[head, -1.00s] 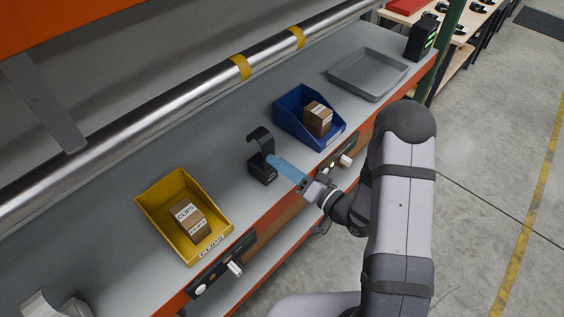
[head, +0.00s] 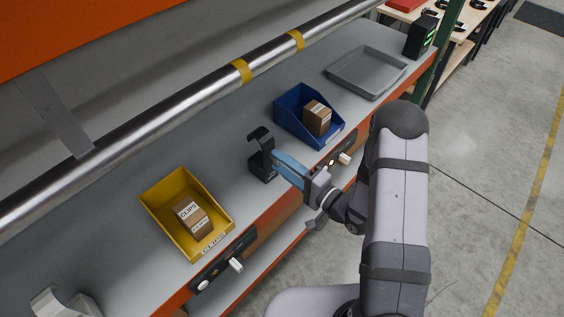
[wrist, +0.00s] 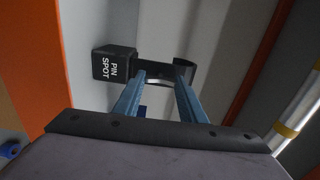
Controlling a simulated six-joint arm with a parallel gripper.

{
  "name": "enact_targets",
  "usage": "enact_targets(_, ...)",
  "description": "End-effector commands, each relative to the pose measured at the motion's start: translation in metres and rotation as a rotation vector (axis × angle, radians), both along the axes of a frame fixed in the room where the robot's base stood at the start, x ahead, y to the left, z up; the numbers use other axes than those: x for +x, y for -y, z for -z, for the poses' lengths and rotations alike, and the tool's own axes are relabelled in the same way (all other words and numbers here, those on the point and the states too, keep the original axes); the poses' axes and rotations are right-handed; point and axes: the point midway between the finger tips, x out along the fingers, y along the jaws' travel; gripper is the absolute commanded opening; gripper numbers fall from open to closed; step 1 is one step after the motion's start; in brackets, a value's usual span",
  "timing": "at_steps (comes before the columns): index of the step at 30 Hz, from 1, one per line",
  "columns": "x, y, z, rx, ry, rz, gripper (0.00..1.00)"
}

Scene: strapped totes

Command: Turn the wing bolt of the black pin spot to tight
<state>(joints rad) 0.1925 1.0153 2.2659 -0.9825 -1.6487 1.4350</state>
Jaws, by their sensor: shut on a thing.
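The black pin spot (head: 261,170) stands on the grey shelf, its boxy body low and its open hook clamp upward. In the wrist view its labelled body (wrist: 113,64) is at the upper left and its curved clamp (wrist: 188,68) to the right. My gripper (head: 276,158) reaches it from the right, with blue fingers. In the wrist view the fingertips (wrist: 160,76) are at the dark section between body and clamp, shut on the wing bolt there. The bolt itself is too dark and covered to make out clearly.
A yellow bin (head: 158,207) with a carton stands left of the pin spot, and a blue bin (head: 290,107) with a carton to the right. A grey tray (head: 344,82) lies farther right. A metal pipe (head: 170,112) runs above the shelf.

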Motion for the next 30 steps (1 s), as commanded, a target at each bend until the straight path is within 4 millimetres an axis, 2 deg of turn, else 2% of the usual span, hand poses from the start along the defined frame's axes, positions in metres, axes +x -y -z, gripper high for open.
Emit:
enact_targets(13, 0.0002, 0.0002, -0.0002, 0.008, -0.007, 0.001, 0.15)
enact_targets(14, 0.0002, 0.0002, -0.0002, 0.008, -0.007, 0.001, 0.42)
enact_targets(15, 0.0002, 0.0002, -0.0002, 0.008, -0.006, 0.001, 0.51)
enact_targets(16, 0.0002, 0.0002, -0.0001, 0.008, -0.006, 0.001, 0.56)
enact_targets(25, -0.0002, 0.0005, 0.0002, 0.007, -0.007, 0.001, 0.56)
enact_targets(30, -0.0058, 0.0069, 0.0018, 0.007, -0.008, 0.002, 0.56)
